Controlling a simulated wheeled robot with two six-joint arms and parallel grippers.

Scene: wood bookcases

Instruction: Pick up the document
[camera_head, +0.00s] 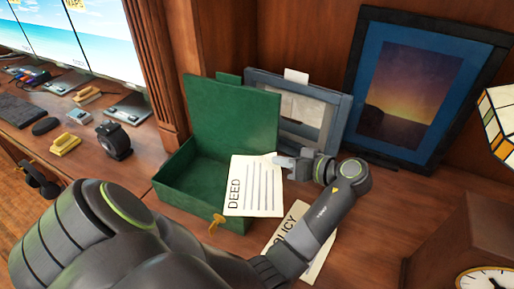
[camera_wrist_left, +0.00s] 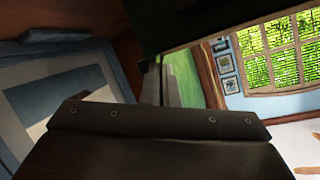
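A white document marked DEED (camera_head: 254,188) is tilted at the front right of the open green box (camera_head: 200,190), overlapping its front rim. My left gripper (camera_head: 287,163) is at the document's upper right edge and appears shut on it; the exact grip is small in the head view. In the left wrist view, the two fingers (camera_wrist_left: 168,82) are close together; the paper cannot be clearly made out there. A second paper marked POLICY (camera_head: 285,222) lies on the desk, partly hidden by my left forearm. My right gripper is not in view.
A blue-grey frame (camera_head: 335,103) and a dark-framed sunset picture (camera_head: 413,92) lean at the back. A clock (camera_head: 485,278) and a stained-glass lamp (camera_head: 497,120) are at right. Monitors (camera_head: 105,40), a keyboard (camera_head: 20,110) and small items fill the left.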

